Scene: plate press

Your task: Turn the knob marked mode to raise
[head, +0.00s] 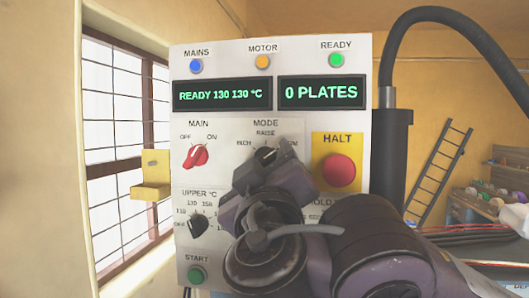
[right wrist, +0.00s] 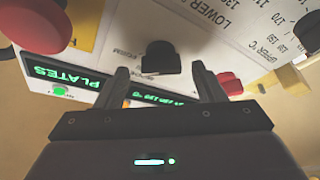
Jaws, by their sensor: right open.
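The mode knob (head: 265,155) is a small black knob on the white control panel (head: 225,140). Labels around it include INCH on the left and RAISE above; the right-hand label is partly covered. My right gripper (head: 268,165) is in front of the knob and hides part of it in the head view. In the right wrist view, which is upside down, the knob (right wrist: 160,57) shows between the tips of the open right gripper (right wrist: 160,72), with a gap on both sides. I cannot tell surely where its pointer aims.
The red HALT button (head: 338,170) on its yellow plate is close to the right of the knob. The red MAIN switch (head: 195,155) is to the left and the UPPER knob (head: 198,224) below. The displays (head: 222,95) read READY 130 130 °C and 0 PLATES.

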